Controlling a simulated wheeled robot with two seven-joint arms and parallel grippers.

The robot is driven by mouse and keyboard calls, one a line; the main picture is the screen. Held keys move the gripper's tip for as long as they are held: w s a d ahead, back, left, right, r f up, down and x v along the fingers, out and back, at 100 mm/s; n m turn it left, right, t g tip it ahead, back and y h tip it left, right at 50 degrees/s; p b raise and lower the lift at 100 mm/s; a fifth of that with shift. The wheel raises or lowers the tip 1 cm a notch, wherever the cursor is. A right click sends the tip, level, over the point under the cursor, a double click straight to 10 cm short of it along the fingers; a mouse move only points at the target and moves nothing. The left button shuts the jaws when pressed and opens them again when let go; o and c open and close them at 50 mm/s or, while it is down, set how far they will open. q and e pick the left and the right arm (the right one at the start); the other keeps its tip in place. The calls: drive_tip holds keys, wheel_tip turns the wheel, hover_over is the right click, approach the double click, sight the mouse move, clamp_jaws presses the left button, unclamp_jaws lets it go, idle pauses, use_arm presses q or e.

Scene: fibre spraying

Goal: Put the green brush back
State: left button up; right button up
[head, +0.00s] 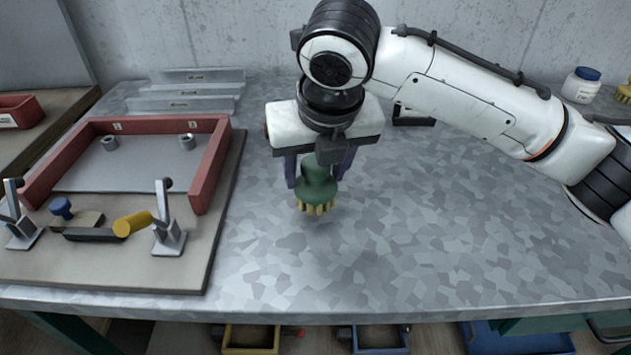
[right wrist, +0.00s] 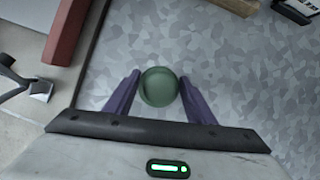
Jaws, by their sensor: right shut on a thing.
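The green brush (head: 316,186) has a rounded green body and yellow bristles pointing down. My right gripper (head: 319,172) is shut on its top part and holds it upright over the metal table, to the right of the red-framed board. A faint shadow lies under the bristles; whether they touch the table I cannot tell. In the right wrist view the brush (right wrist: 158,87) shows as a green round knob between the two purple fingers (right wrist: 159,92). My left gripper is not in view.
The board (head: 120,272) with a red frame (head: 213,165) and metal clamps (head: 168,225) stands at the left, with a yellow-ended tool (head: 132,224) near its front. Clear racks (head: 190,90) stand behind. A blue-lidded jar (head: 581,86) is at the back right. The table (head: 440,230) is clear at centre-right.

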wheel_tip(320, 180, down, 2)
drive_tip(key=shift+f, duration=0.15)
drive_tip(key=o, duration=1)
drive_tip(key=p+v, duration=0.1)
drive_tip(key=v, duration=1.1)
